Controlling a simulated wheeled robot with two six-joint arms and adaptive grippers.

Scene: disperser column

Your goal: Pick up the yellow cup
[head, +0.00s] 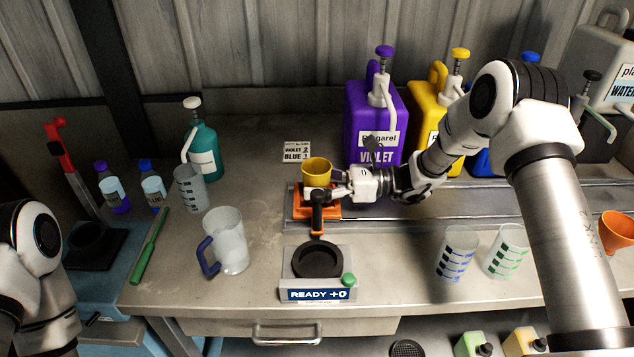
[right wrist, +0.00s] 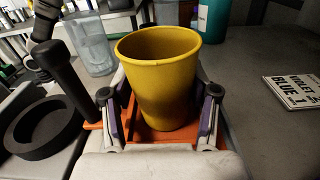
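The yellow cup (head: 317,171) stands upright on an orange stand (head: 327,206) near the middle of the bench. It also fills the middle of the right wrist view (right wrist: 160,75). My right gripper (head: 340,192) reaches in from the right at the cup's lower part. In the right wrist view its two fingers (right wrist: 161,118) stand on either side of the cup, with narrow orange gaps between them and its lower wall. The gripper looks open around the cup. My left gripper is out of view; only part of my left arm shows at the lower left.
A violet jug (head: 372,125) with a pump stands behind my right gripper. A black handle on the orange stand (right wrist: 70,80) rises beside the cup. A clear pitcher (head: 228,240) stands left, a scale (head: 318,287) in front. A label card (head: 297,152) lies behind the cup.

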